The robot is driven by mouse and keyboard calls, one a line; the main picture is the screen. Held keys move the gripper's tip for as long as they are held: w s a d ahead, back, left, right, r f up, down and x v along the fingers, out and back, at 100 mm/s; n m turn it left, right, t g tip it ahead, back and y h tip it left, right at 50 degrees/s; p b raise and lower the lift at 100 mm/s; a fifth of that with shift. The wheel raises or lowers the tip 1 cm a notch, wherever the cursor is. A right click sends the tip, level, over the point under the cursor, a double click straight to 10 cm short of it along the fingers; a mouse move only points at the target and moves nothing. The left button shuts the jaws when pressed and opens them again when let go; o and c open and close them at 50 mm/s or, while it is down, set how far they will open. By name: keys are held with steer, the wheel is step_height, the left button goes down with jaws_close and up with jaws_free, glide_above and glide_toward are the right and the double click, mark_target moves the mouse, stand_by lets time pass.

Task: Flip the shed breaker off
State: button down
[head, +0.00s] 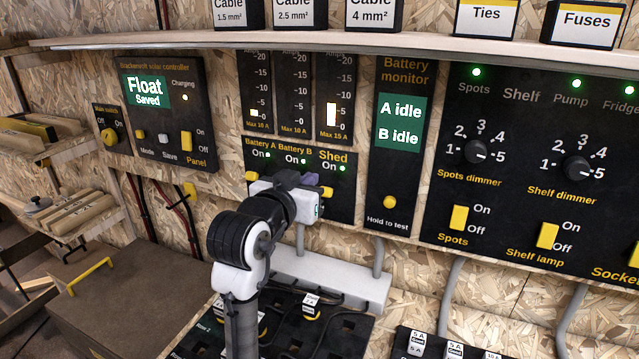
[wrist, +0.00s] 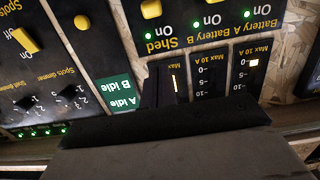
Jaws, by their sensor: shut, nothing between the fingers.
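The breaker panel (head: 336,208) carries breakers for Battery A, Battery B and Shed. The yellow Shed breaker lever (head: 327,192) shows at the right of my gripper (head: 291,180), which covers part of the panel. The green light by Shed is lit, beside the word On. In the wrist view, which is upside down, the yellow Shed lever (wrist: 151,8) shows at the top edge, on the On side. My gripper (wrist: 160,124) is a dark shape across the bottom there. It is shut and empty. Whether it touches the panel I cannot tell.
The battery monitor (head: 392,185) stands right of the breakers, with the dimmer panel (head: 520,170) beyond. The solar controller (head: 170,120) is at left. A shelf (head: 330,43) runs above the panels. A white ledge (head: 335,280) and pipes lie below the breakers.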

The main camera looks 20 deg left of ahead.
steer(key=p, duration=0.3)
glide_above(329, 192)
steer(key=shift+w+a+f, duration=0.15)
steer(key=shift+a+f, duration=0.15)
steer(key=shift+a, duration=0.15)
steer(key=f, duration=0.1)
steer(key=f+p, duration=0.1)
steer(key=f, duration=0.1)
steer(key=shift+s, duration=0.4)
steer(key=shift+s+f, duration=0.25)
steer(key=shift+f, duration=0.25)
steer(key=shift+f, duration=0.2)
